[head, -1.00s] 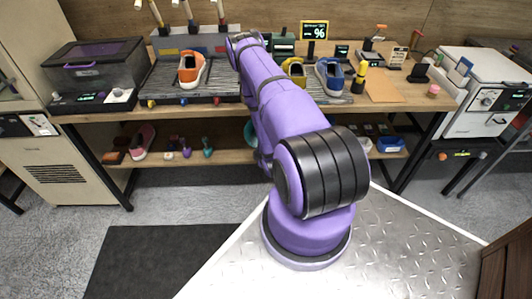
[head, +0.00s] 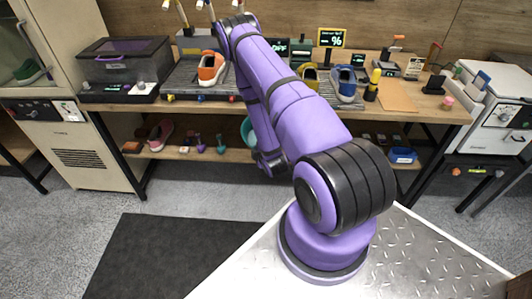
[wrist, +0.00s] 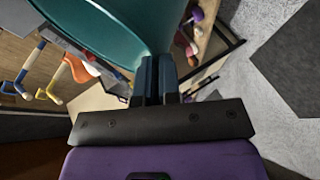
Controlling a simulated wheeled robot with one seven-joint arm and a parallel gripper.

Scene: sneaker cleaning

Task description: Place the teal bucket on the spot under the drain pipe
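The teal bucket (wrist: 110,28) fills the top of the wrist view, with its curved wall and open inside showing. My gripper (wrist: 157,62) is closed at the bucket's edge, with its dark fingers close together on the rim. In the head view only a sliver of the bucket (head: 246,130) shows left of my purple arm, in front of the bench's lower shelf. My gripper is hidden behind my arm there. I cannot make out the drain pipe or the spot under it.
A long bench (head: 140,107) carries an orange sneaker (head: 211,68), a blue sneaker (head: 343,82) and a dark lidded bin (head: 125,60). Its lower shelf (head: 181,153) holds shoes and brushes. A beige cabinet (head: 75,150) stands left, a white machine (head: 490,115) right. Grey floor and a dark mat (head: 165,255) lie clear.

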